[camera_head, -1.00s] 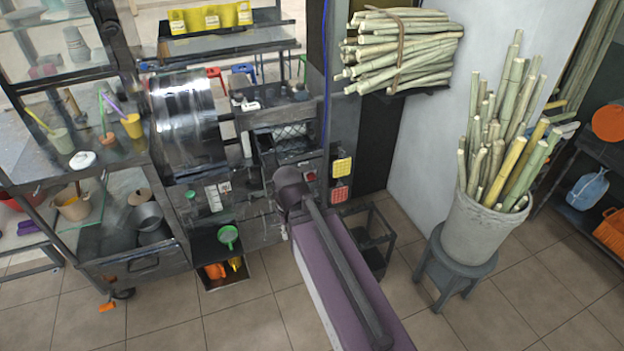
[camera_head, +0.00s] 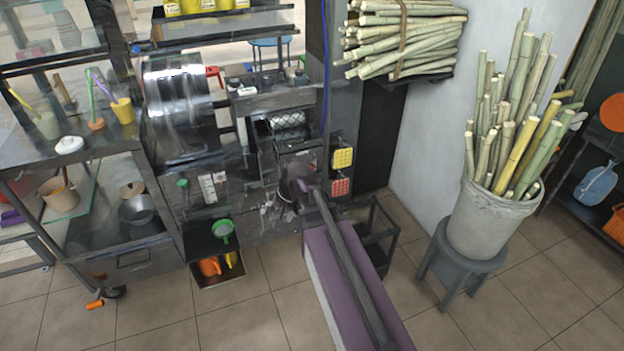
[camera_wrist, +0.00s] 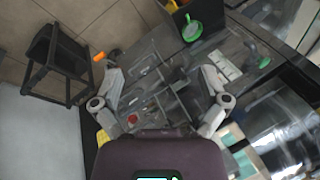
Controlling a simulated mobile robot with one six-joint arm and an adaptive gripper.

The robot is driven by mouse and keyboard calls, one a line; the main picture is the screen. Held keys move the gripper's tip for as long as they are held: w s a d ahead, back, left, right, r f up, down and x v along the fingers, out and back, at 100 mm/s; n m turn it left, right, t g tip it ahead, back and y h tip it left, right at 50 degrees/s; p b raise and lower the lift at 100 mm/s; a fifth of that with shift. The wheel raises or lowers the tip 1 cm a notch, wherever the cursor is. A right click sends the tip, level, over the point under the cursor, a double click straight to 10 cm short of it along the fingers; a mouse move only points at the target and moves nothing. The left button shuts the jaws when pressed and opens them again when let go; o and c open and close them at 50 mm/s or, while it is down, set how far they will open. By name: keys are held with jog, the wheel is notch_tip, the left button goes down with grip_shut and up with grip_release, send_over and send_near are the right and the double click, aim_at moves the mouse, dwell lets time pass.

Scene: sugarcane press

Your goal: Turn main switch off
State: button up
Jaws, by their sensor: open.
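The machine's dark front panel (camera_head: 250,180) carries a white switch plate (camera_head: 210,187) and a green knob (camera_head: 183,184); I cannot tell surely which is the main switch. In the wrist view the white plate (camera_wrist: 223,66) lies right of my fingers, with the green knob (camera_wrist: 264,62) farther right. A red button (camera_wrist: 132,118) shows low between the fingers. My gripper (camera_wrist: 160,72) is open and empty, facing the panel. In the head view my arm partly hides the panel, and my gripper (camera_head: 285,210) is small and dark there, right of the switch plate.
A yellow box (camera_head: 342,158) and a red box (camera_head: 340,187) sit on the post right of my arm. An open bin (camera_head: 212,262) with a green strainer (camera_head: 222,230) is below the panel. A dark stand (camera_head: 375,240) and a cane bucket (camera_head: 487,225) stand right.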

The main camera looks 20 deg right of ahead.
jog(key=w+d+f+m+t+y+b, duration=0.2)
jog(key=w+d+f+m+t+b, duration=0.2)
jog(key=w+f+m+b, duration=0.45)
jog(key=w+d+f+m+t+y+b, duration=0.1)
jog(key=w+d+f+m+t+b, duration=0.3)
jog(key=w+b, duration=0.55)
jog(key=w+d+f+m+t+h+b, duration=0.3)
jog(key=d+f+m+b, duration=0.1)
jog(key=d+m+b, duration=0.5)
jog(key=w+d+f+m+t+h+b, duration=0.3)
jog(key=d+f+m+b, duration=0.1)
jog(key=d+m+b, duration=0.5)
jog(key=shift+w+t, duration=0.3)
jog(key=shift+t, duration=0.1)
jog(key=shift+w+m, duration=0.15)
jog(key=shift+m, duration=0.1)
jog(key=w, duration=1.3)
jog(key=shift+w, duration=0.3)
jog(key=shift+c, duration=0.2)
jog(key=c, duration=1.1)
